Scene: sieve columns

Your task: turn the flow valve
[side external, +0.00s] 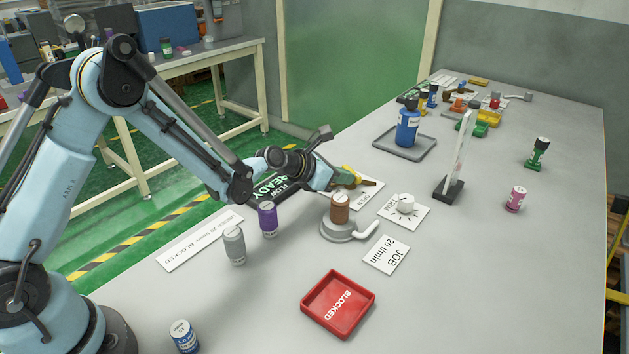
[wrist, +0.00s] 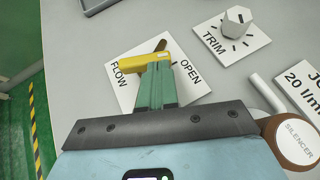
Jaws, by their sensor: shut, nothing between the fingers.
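The flow valve has a yellow lever (wrist: 122,58) with a brown piece behind it, on a white plate (wrist: 124,92) marked FLOW and OPEN. The lever lies across the plate, its left end near the word FLOW. My gripper (wrist: 157,66) is shut and empty, its green fingers over the plate and their tips right at the lever; I cannot tell whether they touch it. In the side view, my gripper (side external: 346,177) is low over the plate, hiding most of the valve. A white TRIM knob (side external: 407,203) stands to its right, also in the wrist view (wrist: 237,18).
A brown-topped silencer (side external: 340,208) with a bent pipe stands close by, in front of the valve. A JOB 20 l/min card (side external: 385,254) and red BLOCKED tray (side external: 338,303) lie nearer. Purple (side external: 268,219) and grey (side external: 234,245) cylinders stand left. An upright panel (side external: 458,150) stands right.

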